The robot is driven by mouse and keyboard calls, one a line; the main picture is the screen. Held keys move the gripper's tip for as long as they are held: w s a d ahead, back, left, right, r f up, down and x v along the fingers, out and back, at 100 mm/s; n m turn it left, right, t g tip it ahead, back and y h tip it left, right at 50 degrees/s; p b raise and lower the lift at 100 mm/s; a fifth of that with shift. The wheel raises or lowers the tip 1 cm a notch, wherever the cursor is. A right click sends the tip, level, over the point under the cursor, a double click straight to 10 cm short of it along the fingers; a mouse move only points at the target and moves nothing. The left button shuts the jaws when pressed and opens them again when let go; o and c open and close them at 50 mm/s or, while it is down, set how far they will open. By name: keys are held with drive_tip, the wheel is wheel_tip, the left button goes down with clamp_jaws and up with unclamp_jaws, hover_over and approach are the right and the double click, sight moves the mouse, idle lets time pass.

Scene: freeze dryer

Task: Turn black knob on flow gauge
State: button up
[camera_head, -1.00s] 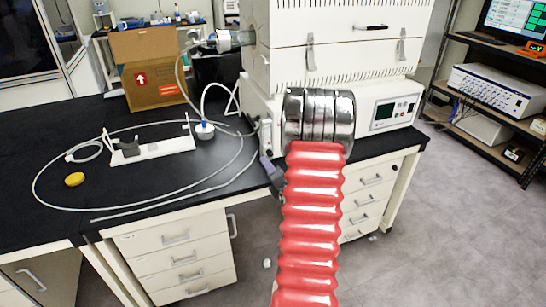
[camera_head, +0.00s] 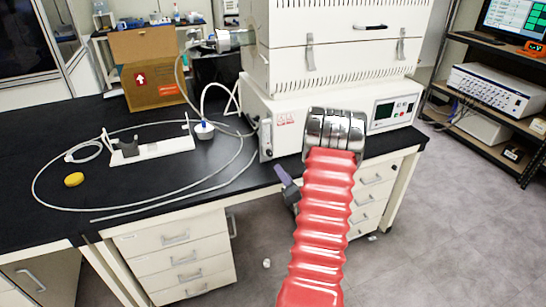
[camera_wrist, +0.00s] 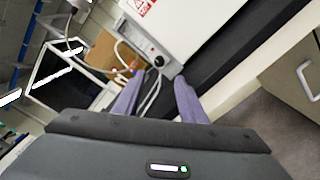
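The flow gauge (camera_head: 266,139) is a narrow upright piece at the left front edge of the white furnace base. In the wrist view, a small round black knob (camera_wrist: 158,61) shows on the end of the white housing, just beyond and between my fingertips. My gripper (camera_wrist: 155,88) has its two purple fingers spread wide, with nothing between them. In the head view, one purple finger of my gripper (camera_head: 283,176) shows at the bench's front edge, below and right of the gauge and apart from it.
The white furnace (camera_head: 335,45) stands on the black bench (camera_head: 150,195). A clear hose (camera_head: 225,187) loops across the bench beside a white stand (camera_head: 165,148) and a yellow object (camera_head: 74,179). A cardboard box (camera_head: 152,75) stands behind.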

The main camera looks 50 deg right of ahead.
sight(272, 155)
drive_tip(key=x, duration=1.2)
drive_tip(key=shift+w, duration=0.15)
drive_tip(key=shift+c, duration=0.4)
clamp_jaws()
drive_tip(key=shift+d, duration=0.4)
drive_tip(key=shift+a, duration=0.2)
drive_tip(key=shift+a+f+m, duration=0.15)
drive_tip(key=shift+a+m, duration=0.05)
drive_tip(key=shift+m, duration=0.1)
